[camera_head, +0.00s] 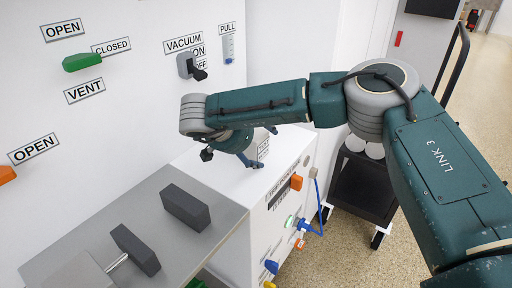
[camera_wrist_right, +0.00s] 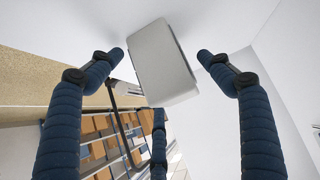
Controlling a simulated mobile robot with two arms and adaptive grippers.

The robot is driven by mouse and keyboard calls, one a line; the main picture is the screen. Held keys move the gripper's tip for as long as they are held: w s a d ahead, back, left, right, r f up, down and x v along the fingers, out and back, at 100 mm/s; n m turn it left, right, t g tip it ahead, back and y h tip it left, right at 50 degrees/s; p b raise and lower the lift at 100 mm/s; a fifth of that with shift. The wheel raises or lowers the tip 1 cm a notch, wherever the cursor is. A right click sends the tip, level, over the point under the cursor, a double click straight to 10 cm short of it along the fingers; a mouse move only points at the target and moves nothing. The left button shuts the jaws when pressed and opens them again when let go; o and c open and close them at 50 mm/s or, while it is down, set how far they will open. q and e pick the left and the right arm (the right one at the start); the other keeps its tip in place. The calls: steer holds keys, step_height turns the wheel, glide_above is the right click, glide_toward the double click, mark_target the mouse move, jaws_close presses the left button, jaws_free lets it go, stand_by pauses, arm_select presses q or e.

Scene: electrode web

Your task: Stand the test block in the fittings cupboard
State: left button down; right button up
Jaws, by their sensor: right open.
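My right gripper (camera_head: 264,148) is open, with its fingers at the top of a white cabinet (camera_head: 215,165) beside the wall. A small pale grey block (camera_head: 263,147), probably the test block, stands on that top near the fingertips, partly hidden by them. In the right wrist view the pale block (camera_wrist_right: 160,62) lies between the spread fingers of the gripper (camera_wrist_right: 162,60), with visible gaps on both sides. I cannot tell which furniture is the fittings cupboard. My left gripper is out of view.
A grey ledge (camera_head: 90,220) at the lower left carries a dark grey block (camera_head: 186,207); a dark slab (camera_head: 135,250) on a rod is nearby. The wall has a green handle (camera_head: 82,61) and a vacuum switch (camera_head: 190,66). A black cart (camera_head: 362,187) stands right of the cabinet.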

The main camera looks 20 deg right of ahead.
steer(key=c, duration=1.5)
steer(key=shift+r, duration=0.1)
steer(key=shift+c, duration=0.9)
